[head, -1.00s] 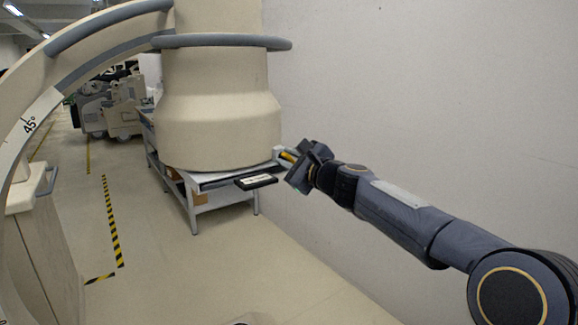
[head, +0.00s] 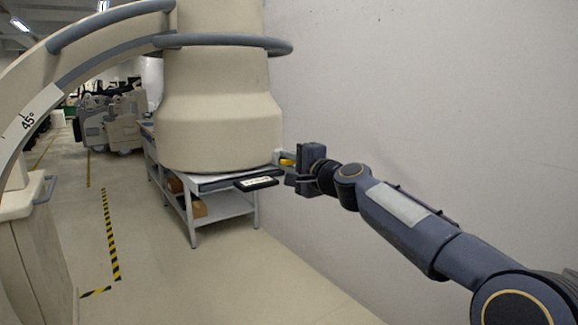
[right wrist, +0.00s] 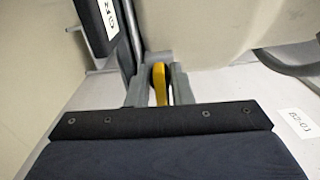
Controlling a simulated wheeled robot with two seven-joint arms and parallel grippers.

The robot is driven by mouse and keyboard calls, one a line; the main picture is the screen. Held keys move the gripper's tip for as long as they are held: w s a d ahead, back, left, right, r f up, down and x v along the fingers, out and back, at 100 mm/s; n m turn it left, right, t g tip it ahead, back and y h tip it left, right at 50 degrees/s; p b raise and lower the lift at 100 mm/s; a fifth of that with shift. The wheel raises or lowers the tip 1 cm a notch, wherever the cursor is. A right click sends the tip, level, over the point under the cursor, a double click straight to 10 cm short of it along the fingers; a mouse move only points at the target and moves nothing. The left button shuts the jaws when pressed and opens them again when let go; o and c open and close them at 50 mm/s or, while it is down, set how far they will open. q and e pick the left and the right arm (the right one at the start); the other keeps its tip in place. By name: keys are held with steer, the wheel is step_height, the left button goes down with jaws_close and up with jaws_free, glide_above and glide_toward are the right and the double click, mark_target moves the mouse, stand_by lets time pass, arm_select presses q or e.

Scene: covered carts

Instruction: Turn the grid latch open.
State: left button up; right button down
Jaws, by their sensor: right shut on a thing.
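The grid latch is a small yellow lever (head: 287,162) at the right lower edge of the large beige housing (head: 218,130). My right gripper (head: 285,166) reaches it from the right; its dark body stands upright against the wall and hides part of the latch. In the right wrist view, the yellow latch (right wrist: 160,82) lies between the two grey fingers (right wrist: 160,95), which are shut on it. A black grid handle with a white label (head: 257,182) sticks out under the housing, left of the gripper. My left gripper is not in view.
A grey table with a lower shelf (head: 222,209) stands under the housing. A curved beige arm marked 45° (head: 70,58) arches at the left, above a cabinet (head: 35,240). A plain wall (head: 420,90) rises close on the right. The front floor is clear.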

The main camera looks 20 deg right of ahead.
steer(key=shift+f+n, duration=0.1)
steer(key=shift+n, duration=0.2)
steer(key=c, duration=1.5)
jaws_free()
steer(key=b+v, duration=0.2)
steer(key=v, duration=0.5)
steer(key=shift+s+d, duration=0.15)
steer(key=shift+s, duration=0.2)
steer(key=shift+s, duration=0.1)
